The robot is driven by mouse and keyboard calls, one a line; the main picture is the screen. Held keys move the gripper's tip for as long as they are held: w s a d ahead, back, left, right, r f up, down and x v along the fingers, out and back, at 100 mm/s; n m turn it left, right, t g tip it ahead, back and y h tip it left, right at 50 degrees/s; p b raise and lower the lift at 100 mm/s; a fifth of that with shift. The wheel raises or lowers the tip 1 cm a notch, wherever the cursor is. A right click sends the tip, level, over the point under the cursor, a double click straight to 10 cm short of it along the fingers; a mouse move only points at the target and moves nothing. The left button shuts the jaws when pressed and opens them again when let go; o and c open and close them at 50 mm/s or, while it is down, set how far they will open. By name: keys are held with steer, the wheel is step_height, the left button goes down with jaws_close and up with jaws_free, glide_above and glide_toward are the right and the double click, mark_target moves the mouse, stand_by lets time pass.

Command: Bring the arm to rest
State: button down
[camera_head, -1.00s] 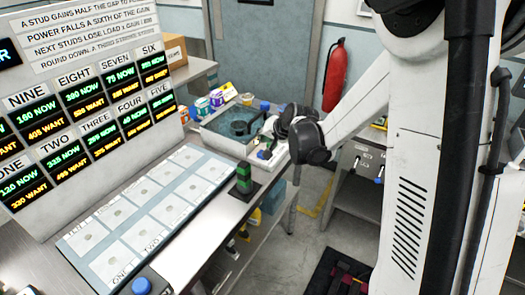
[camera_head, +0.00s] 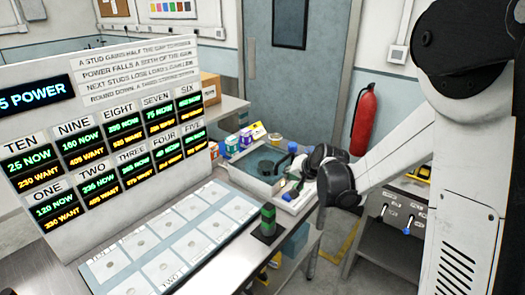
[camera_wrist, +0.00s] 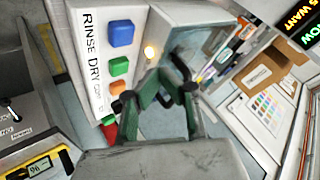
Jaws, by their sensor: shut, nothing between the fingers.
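My arm (camera_head: 400,150) reaches down and to the left from my column in the head view, ending at dark wrist joints (camera_head: 337,182) beside the grey basin (camera_head: 240,178). The gripper itself is not clear there. In the wrist view my gripper (camera_wrist: 162,92) shows dark green fingers in front of the basin area, shut and empty. A rinse and dry panel (camera_wrist: 98,45) with blue, green and orange buttons lies just to the left of the fingers.
A board with glowing readouts (camera_head: 110,140) stands behind a tray of numbered pads (camera_head: 125,262). A green and black stack (camera_head: 268,220) stands at the bench edge near my wrist. A red fire extinguisher (camera_head: 364,122) hangs behind. Open floor (camera_head: 330,255) lies right of the bench.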

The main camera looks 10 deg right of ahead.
steer(key=s+a+r+n+h+b, duration=0.1)
steer(key=s+r, duration=0.3)
steer(key=s, duration=0.4)
steer(key=s+r+n+b, duration=0.2)
steer(key=s+r, duration=0.3)
steer(key=s, duration=0.3)
steer(key=s+f+n+g+h+b, duration=0.1)
steer(key=s+f+n+h+b, duration=0.1)
steer(key=s, duration=1.7)
steer(key=shift+d+f, duration=0.15)
steer(key=shift+d, duration=0.25)
